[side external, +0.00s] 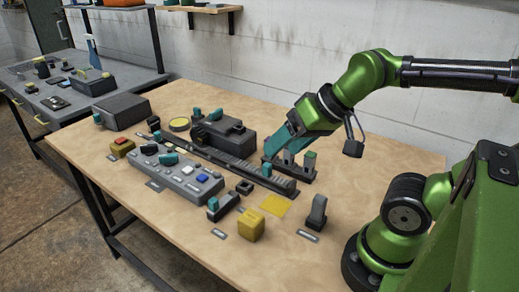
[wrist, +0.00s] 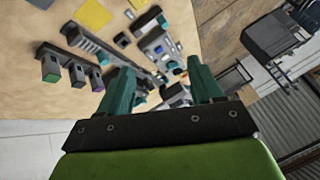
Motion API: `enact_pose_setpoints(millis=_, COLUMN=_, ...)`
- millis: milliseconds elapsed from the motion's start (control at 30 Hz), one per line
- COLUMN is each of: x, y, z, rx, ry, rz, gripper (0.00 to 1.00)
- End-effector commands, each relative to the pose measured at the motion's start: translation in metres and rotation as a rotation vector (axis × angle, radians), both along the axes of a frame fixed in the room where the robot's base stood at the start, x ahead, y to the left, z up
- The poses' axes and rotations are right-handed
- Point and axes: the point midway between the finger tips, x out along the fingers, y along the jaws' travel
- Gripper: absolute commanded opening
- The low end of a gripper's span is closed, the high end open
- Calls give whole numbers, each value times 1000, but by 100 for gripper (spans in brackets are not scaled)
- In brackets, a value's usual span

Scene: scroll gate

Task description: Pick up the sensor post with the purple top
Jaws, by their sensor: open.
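Several dark sensor posts stand in a row on the table. In the wrist view, the post with the purple top (wrist: 96,79) appears to be the one closest to my left finger; its colour is small and hard to read. Beside it are a middle post (wrist: 75,72) and a green-topped post (wrist: 50,70). In the side view, the green-topped post (side external: 308,161) is at the right of the row, and my fingers partly hide the left end. My gripper (side external: 273,150) is open and empty, angled down at that left end; it also shows in the wrist view (wrist: 158,76).
A long dark toothed rail (side external: 240,167) runs beside the posts. A grey button panel (side external: 178,178), a dark machine housing (side external: 222,133), a yellow block (side external: 251,224) and a dark upright stand (side external: 317,212) are around it. The table's right side is mostly bare.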

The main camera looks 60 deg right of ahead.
Motion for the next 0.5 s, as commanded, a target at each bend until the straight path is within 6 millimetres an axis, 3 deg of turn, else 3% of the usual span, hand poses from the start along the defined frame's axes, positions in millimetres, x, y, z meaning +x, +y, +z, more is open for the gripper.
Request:
enact_pose_setpoints(millis=367, x=2, y=-4, z=-6, rx=1, ry=28, rz=-15, gripper=62)
enact_pose_setpoints(millis=500, x=23, y=-21, z=-14, rx=19, ry=108, rz=-77, gripper=62)
